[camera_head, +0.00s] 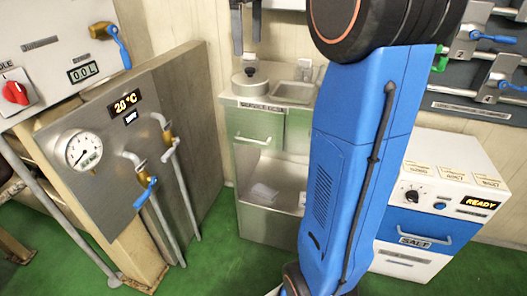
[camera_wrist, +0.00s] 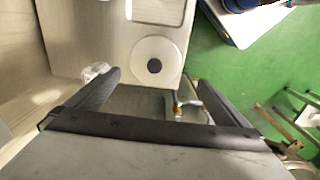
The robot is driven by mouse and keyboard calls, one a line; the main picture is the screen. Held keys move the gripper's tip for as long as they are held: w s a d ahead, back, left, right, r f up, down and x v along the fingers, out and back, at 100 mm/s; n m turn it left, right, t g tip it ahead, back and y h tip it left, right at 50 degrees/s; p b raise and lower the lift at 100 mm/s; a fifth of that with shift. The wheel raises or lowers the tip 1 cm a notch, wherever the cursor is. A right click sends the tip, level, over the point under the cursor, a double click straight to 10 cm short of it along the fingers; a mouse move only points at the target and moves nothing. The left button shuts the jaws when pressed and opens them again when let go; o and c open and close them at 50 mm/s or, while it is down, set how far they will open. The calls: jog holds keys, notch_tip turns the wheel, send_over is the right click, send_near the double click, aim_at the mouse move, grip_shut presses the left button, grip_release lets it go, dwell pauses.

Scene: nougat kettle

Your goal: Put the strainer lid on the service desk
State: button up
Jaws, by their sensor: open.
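A round pale lid with a dark knob (camera_head: 250,80), which looks like the strainer lid, sits on the left of a green-fronted counter with a sink (camera_head: 259,141). In the wrist view the same lid (camera_wrist: 140,60) shows as a white disc with a black centre knob, between and beyond the fingertips. My gripper (camera_wrist: 153,76) is open and empty. In the head view its two dark fingers (camera_head: 247,48) hang above the lid, apart from it.
A sink basin (camera_head: 294,92) with a tap is beside the lid. A white cabinet with a blue drawer (camera_head: 414,226) stands right, partly behind my blue arm. A steel panel with gauge (camera_head: 84,151) and valve pipes stands left. Green floor (camera_head: 215,262) is open between.

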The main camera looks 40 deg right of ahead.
jog(key=s+a+f+m+t, duration=0.1)
jog(key=s+a+f, duration=0.3)
jog(key=s+f, duration=0.5)
jog(key=s+a+f+m+t, duration=0.2)
jog(key=s+a+f, duration=0.3)
jog(key=s+f, duration=0.4)
jog(key=s+a+f+m+t, duration=0.1)
jog(key=s+a+f+m, duration=0.3)
jog(key=s+f, duration=0.4)
jog(key=shift+s+a+f+t, duration=0.3)
jog(key=shift+s+a+f, duration=0.1)
jog(key=shift+s, duration=0.75)
jog(key=shift+d, duration=0.1)
